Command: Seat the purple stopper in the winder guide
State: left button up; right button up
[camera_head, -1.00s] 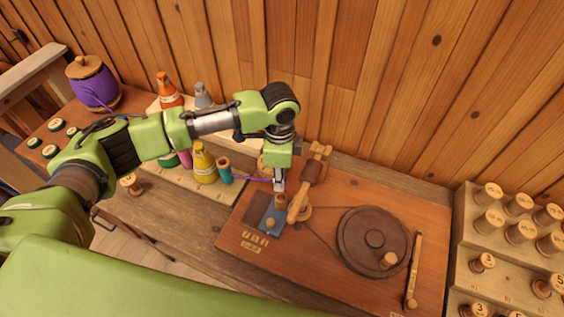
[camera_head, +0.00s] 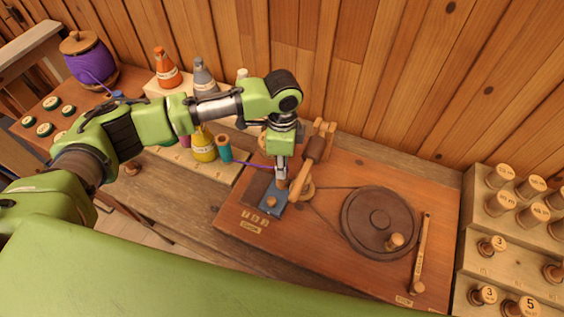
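A small wooden round piece (camera_head: 282,184) shows right under the fingertips, at the plate's back edge. I cannot tell whether it is the stopper or part of the guide. A purple thread (camera_head: 256,165) runs from the left to the gripper. I make out no purple stopper; the fingers may hide it. A small wooden knob (camera_head: 271,202) stands on the plate's front. My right gripper is out of view.
A wooden arm (camera_head: 304,176) of the winder stands close right of the gripper. A dark wheel (camera_head: 380,222) with a crank lies further right. Thread cones and a teal spool (camera_head: 224,148) stand left. A peg rack (camera_head: 500,240) stands at the right edge.

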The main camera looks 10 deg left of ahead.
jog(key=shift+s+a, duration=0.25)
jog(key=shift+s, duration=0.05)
pick_arm(q)
jog(key=shift+f, duration=0.1)
jog(key=shift+f+b, duration=0.4)
jog(key=shift+f, duration=0.6)
jog(key=o, duration=1.2)
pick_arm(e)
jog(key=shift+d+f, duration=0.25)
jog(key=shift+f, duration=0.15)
pick_arm(q)
notch_tip(320, 180, up, 9)
jog(key=p, duration=0.9)
jog(key=shift+r+p, duration=0.1)
jog(key=shift+p, duration=0.2)
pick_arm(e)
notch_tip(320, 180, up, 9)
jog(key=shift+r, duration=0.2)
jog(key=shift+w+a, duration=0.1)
